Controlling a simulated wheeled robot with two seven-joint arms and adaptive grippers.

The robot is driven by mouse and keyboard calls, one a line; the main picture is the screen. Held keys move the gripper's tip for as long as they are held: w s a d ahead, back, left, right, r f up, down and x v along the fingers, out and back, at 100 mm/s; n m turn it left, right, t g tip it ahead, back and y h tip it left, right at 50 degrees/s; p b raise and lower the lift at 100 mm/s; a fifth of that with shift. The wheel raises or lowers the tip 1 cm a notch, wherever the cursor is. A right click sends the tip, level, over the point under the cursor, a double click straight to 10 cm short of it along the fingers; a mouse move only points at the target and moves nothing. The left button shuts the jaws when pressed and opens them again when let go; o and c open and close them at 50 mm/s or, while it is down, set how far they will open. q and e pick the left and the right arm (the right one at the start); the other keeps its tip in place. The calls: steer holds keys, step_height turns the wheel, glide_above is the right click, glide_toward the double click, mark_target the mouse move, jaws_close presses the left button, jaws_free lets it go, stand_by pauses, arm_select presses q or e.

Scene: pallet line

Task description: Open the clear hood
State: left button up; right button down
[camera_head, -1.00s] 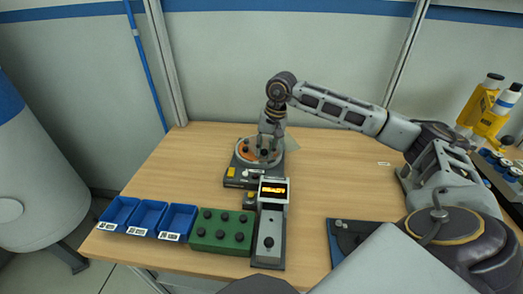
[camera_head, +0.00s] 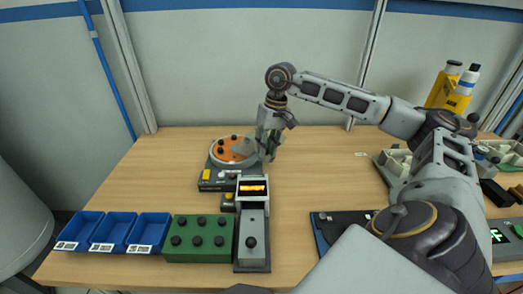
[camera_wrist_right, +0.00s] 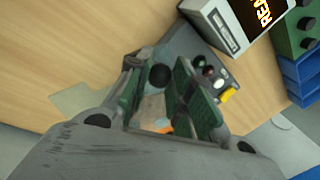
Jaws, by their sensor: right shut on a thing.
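The machine (camera_head: 212,182) stands on the bench left of centre, with a round orange plate (camera_head: 226,148) carrying dark knobs. The clear hood (camera_head: 243,149) is hard to make out; a faint grey see-through part shows beside the plate at my right gripper. My right gripper (camera_head: 268,154) is at the right edge of the plate, pointing down. In the right wrist view its green-padded fingers (camera_wrist_right: 172,88) stand around a dark knob and a see-through part; the exact contact is unclear. My left gripper is out of view.
A display unit (camera_head: 252,205) with a lit screen stands in front of the machine. A green block (camera_head: 198,240) with knobs and blue bins (camera_head: 118,233) stand to its left. A dark blue tray (camera_head: 335,226) lies front right. Bench behind the machine is clear.

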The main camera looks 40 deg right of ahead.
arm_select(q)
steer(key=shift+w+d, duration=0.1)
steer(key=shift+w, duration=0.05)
arm_select(e)
steer(key=shift+d, duration=0.15)
steer(key=c, duration=1.2)
jaws_free()
steer(key=shift+c, duration=0.2)
steer(key=shift+r, duration=0.15)
step_height(320, 180, up, 12)
steer(key=d, duration=0.2)
steer(key=shift+s+f, duration=0.2)
steer(key=shift+s, duration=0.15)
arm_select(q)
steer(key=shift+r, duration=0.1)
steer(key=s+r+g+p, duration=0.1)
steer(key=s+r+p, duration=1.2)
steer(key=p, duration=0.8)
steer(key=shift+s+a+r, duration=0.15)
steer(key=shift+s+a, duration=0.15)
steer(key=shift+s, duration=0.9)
arm_select(e)
step_height(320, 180, up, 21)
arm_select(q)
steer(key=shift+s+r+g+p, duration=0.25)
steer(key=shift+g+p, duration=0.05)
steer(key=shift+p, duration=0.1)
arm_select(e)
steer(key=shift+d+r, duration=0.1)
steer(key=shift+r, duration=0.3)
